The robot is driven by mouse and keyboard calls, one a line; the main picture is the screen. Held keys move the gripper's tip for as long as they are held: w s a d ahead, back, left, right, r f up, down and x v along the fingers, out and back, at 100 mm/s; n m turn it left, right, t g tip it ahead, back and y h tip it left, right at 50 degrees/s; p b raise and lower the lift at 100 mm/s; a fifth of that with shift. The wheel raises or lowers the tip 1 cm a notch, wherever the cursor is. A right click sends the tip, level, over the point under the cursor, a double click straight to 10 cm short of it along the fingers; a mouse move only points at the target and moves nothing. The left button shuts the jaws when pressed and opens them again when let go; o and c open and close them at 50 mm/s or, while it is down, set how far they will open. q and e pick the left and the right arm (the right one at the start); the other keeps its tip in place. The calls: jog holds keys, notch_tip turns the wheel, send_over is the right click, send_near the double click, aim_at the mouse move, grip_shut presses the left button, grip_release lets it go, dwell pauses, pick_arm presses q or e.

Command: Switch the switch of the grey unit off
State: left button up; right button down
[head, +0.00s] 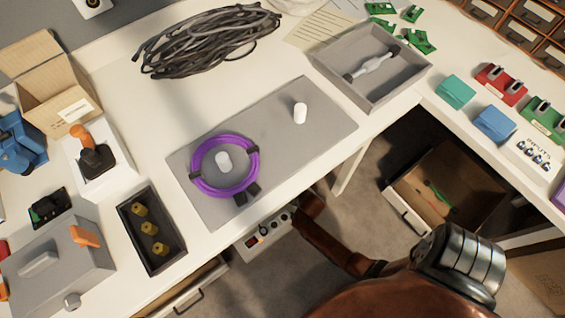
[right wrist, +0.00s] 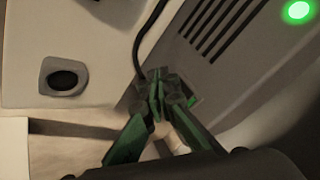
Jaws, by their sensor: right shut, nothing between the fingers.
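A grey unit (right wrist: 235,75) with dark vent slots fills the upper right of the right wrist view. A round green lamp (right wrist: 298,11) glows on it. My right gripper (right wrist: 160,88) is shut and empty, with its green fingertips together in front of the unit's lower left edge. A small green patch (right wrist: 194,101) shows just right of the fingertips; I cannot tell if it is the switch. The fingers hide part of this area, and contact is unclear. In the head view a grey box with an orange lever (head: 86,236) stands at lower left; I cannot tell if it is the same unit.
A black cord (right wrist: 141,45) runs down behind the fingertips. A pale panel with a dark oval socket (right wrist: 63,80) lies to their left. On the desk are a purple cable coil (head: 253,165), a dark tray (head: 124,222) and a grey tray (head: 412,84). A brown chair (head: 345,297) stands in front.

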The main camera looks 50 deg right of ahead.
jog(key=shift+w, duration=0.1)
pick_arm(q)
jog(key=shift+r, duration=0.1)
pick_arm(e)
jog(key=shift+w, duration=0.2)
jog(key=shift+w+d+f, duration=0.1)
jog(key=shift+w+d, duration=0.1)
jog(key=shift+w, duration=0.1)
dwell(0.6)
pick_arm(q)
jog(key=shift+d, duration=0.1)
pick_arm(e)
jog(key=shift+s, duration=0.1)
